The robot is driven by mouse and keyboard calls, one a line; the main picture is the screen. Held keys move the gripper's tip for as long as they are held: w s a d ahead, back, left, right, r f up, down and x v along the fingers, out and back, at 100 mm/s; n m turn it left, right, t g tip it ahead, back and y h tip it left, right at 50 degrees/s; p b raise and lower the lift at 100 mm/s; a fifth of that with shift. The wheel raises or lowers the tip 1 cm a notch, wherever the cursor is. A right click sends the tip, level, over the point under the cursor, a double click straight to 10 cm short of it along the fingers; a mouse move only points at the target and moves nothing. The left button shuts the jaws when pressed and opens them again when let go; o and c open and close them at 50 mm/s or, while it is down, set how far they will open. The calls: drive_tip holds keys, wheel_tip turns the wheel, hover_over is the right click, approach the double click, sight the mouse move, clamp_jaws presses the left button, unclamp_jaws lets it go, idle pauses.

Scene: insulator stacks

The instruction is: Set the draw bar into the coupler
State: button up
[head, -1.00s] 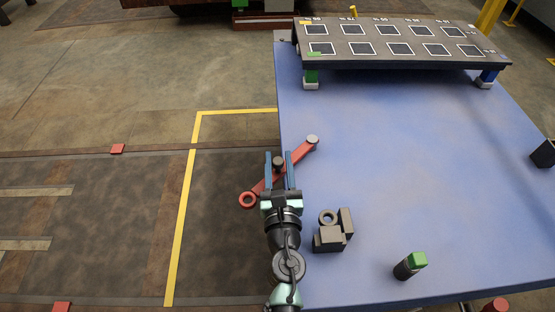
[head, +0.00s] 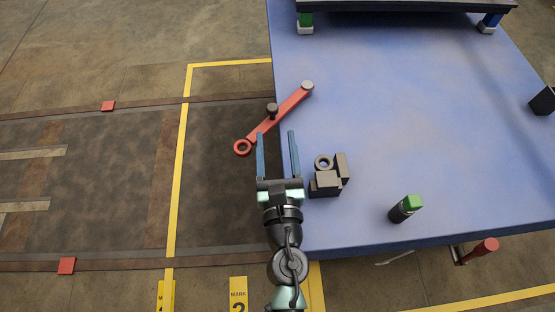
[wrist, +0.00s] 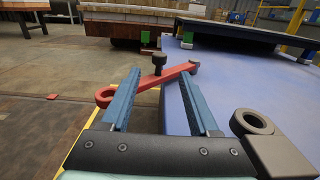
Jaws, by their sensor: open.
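The red draw bar (head: 283,117) lies slanted across the table's left edge. Its grey round end (head: 307,86) is over the table and its ring end (head: 243,147) hangs out past the edge. A dark upright knob (head: 272,110) stands on its middle. My gripper (head: 276,132) is open and empty, its fingers pointing at the bar. The knob is just beyond the fingertips, and in the wrist view the knob (wrist: 159,63) shows between them. A dark grey block group with a ring (head: 325,162), perhaps the coupler, sits on the table to the right of my gripper.
The blue table (head: 400,110) is mostly clear. A green-topped black cylinder (head: 405,208) stands near its front edge, a dark block (head: 543,101) at the right. A raised rack (head: 400,6) stands at the back. A red-ended handle (head: 485,250) juts below the front edge.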

drive_tip(key=shift+s+b, duration=0.45)
drive_tip(key=shift+s, duration=1.65)
